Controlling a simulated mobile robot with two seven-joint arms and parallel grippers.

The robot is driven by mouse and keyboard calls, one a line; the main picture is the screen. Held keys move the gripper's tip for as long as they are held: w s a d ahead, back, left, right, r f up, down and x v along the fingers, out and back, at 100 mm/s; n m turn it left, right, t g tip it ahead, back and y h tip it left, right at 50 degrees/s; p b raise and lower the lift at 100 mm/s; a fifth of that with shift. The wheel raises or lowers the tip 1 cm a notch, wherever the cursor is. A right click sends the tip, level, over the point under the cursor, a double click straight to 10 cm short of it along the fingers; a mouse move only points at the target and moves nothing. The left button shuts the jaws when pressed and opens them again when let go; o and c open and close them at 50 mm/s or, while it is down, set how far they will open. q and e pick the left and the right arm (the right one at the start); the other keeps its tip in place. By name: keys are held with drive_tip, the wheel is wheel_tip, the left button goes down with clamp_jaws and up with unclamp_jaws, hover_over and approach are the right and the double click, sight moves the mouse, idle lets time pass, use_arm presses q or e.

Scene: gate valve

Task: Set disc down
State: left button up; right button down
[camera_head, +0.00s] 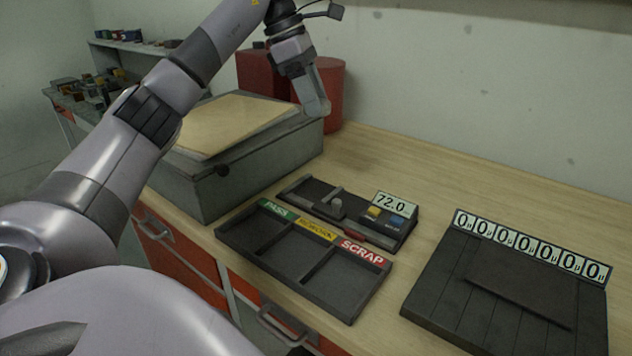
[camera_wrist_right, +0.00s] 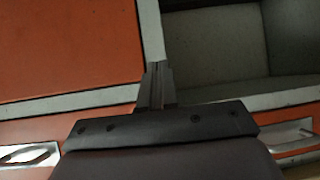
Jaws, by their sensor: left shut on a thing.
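My left gripper (camera_head: 300,68) hangs at the back of the bench, just past the right rear corner of a grey block with a tan top. It is shut on a grey piece with a rounded lower end, which looks like the disc (camera_head: 316,97). I cannot tell whether the disc touches the block or bench. A black tray (camera_head: 348,305) has three compartments labelled PASS, REWORK and SCRAP, and all look empty. My right gripper shows in the right wrist view (camera_wrist_right: 156,82), its fingers together with nothing visible between them, before orange drawer fronts.
The grey block (camera_head: 262,157) stands left of the tray. A gauge fixture reading 72.0 (camera_head: 390,232) lies behind the tray. A dark board with a row of zero counters (camera_head: 450,290) is at right. Bench behind the fixture is clear.

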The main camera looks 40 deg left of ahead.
sight(320, 191)
use_arm(q)
wheel_tip(320, 191, down, 17)
drive_tip(key=shift+f+b, duration=0.15)
drive_tip(key=shift+b, duration=0.25)
drive_tip(key=shift+f, duration=0.15)
drive_tip(key=o, duration=1.2)
drive_tip(key=shift+c, duration=0.2)
drive_tip(key=v, duration=1.2)
drive_tip(key=shift+d, duration=0.1)
